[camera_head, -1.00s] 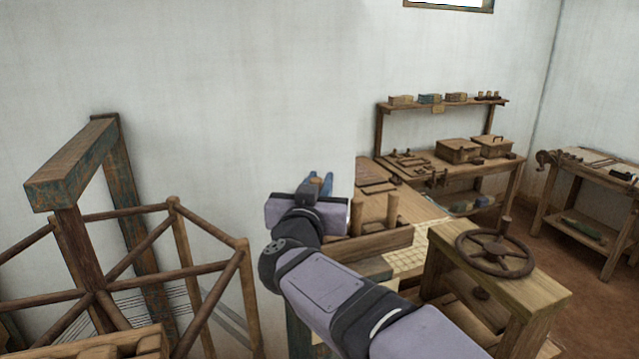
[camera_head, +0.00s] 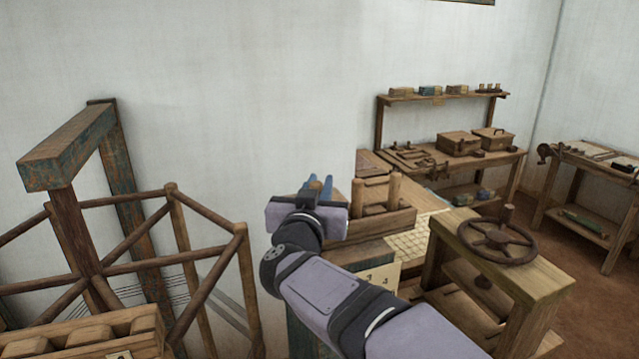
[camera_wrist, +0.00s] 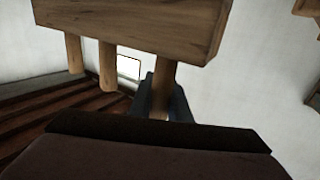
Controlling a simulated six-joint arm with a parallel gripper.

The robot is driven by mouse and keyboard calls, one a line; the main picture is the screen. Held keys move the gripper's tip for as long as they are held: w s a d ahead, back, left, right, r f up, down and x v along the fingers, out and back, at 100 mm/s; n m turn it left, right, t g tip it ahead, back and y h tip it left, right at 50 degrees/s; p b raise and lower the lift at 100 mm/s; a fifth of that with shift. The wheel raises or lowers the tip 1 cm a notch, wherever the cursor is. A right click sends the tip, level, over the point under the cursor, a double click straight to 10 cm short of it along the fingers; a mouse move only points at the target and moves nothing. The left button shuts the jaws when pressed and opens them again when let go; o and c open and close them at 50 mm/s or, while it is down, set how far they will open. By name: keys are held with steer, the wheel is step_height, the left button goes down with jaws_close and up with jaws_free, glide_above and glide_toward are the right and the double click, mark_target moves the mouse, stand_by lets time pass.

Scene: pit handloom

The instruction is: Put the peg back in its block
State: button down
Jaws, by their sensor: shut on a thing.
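The wooden block (camera_head: 395,225) sits on the bench with two upright pegs, a left one (camera_head: 358,197) and a right one (camera_head: 393,190). My gripper (camera_head: 320,185) is at the block's left end, its blue fingers pointing away and partly hidden by my wrist. In the wrist view, my gripper (camera_wrist: 163,98) is shut on a round wooden peg (camera_wrist: 164,85). The block (camera_wrist: 135,25) spans the top of that view, with two other pegs (camera_wrist: 75,52) (camera_wrist: 107,65) in it. The held peg meets the block's edge in the picture; I cannot tell if its end is in a hole.
A stand with a dark handwheel (camera_head: 497,240) is right of the block. A wooden frame (camera_head: 95,270) fills the left. A wooden crate (camera_head: 90,335) is at lower left. A workbench with boxes (camera_head: 460,145) stands behind. The white wall is close behind my gripper.

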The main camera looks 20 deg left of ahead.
steer(key=shift+f, duration=0.15)
steer(key=c, duration=1.6)
jaws_free()
steer(key=shift+s, duration=0.15)
steer(key=b+v, duration=0.3)
steer(key=v, duration=0.4)
steer(key=shift+d, duration=0.1)
